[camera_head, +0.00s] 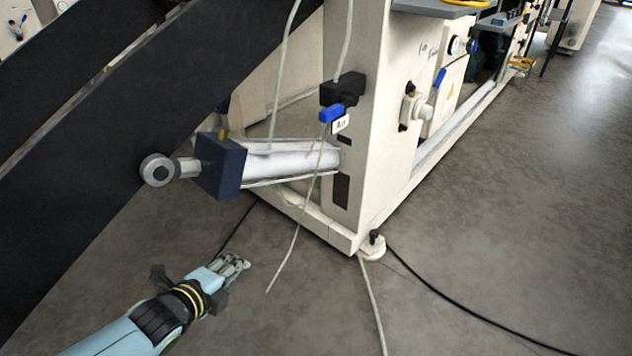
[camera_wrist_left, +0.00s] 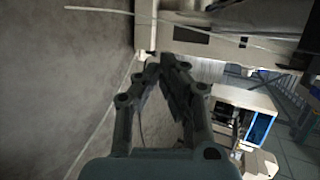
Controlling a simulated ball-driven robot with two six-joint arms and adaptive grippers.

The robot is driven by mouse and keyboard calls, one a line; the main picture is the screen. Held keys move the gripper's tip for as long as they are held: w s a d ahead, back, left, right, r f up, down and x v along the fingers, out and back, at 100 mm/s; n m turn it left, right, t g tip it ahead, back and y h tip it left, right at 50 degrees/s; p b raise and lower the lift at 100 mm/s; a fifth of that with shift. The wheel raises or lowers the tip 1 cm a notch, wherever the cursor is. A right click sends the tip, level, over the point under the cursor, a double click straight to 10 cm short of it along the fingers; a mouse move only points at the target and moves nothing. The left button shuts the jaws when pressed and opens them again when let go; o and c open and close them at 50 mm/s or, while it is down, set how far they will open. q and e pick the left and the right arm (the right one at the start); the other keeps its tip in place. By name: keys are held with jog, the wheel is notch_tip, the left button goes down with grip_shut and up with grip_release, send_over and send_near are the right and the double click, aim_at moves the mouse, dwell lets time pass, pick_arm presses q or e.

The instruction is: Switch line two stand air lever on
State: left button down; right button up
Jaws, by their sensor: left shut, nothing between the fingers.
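A blue air lever (camera_head: 332,113) sits on a black valve block (camera_head: 342,91) on the near corner of a cream machine stand (camera_head: 365,150). A white label reading "Air" (camera_head: 341,124) is just below the lever. The lever looks roughly level. My left gripper (camera_head: 240,263) is shut and empty, low over the floor, left of and below the lever and apart from it. The left wrist view shows its fingers (camera_wrist_left: 166,60) meeting, with a pale machine part beyond. I cannot clearly make out the lever there. My right gripper is not in view.
A cylinder with a dark blue end block (camera_head: 220,166) juts left from the stand. Pale hoses (camera_head: 296,225) hang by the valve down to the floor. A large dark panel (camera_head: 70,130) fills the left. Black cable (camera_head: 450,308) crosses otherwise clear floor at right.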

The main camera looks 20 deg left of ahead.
aim_at(337, 106)
pick_arm(q)
jog(key=w+d+r+m+t+h+b, duration=0.3)
jog(key=w+r+m+b, duration=0.3)
jog(key=m, duration=0.4)
jog(key=w+d+r+m+t+h+b, duration=0.4)
jog(key=w+r+m+b, duration=0.1)
jog(key=r+m, duration=0.4)
jog(key=shift+w+d+m+b, duration=0.4)
jog(key=shift+m+b, duration=0.3)
jog(key=shift+b, duration=0.1)
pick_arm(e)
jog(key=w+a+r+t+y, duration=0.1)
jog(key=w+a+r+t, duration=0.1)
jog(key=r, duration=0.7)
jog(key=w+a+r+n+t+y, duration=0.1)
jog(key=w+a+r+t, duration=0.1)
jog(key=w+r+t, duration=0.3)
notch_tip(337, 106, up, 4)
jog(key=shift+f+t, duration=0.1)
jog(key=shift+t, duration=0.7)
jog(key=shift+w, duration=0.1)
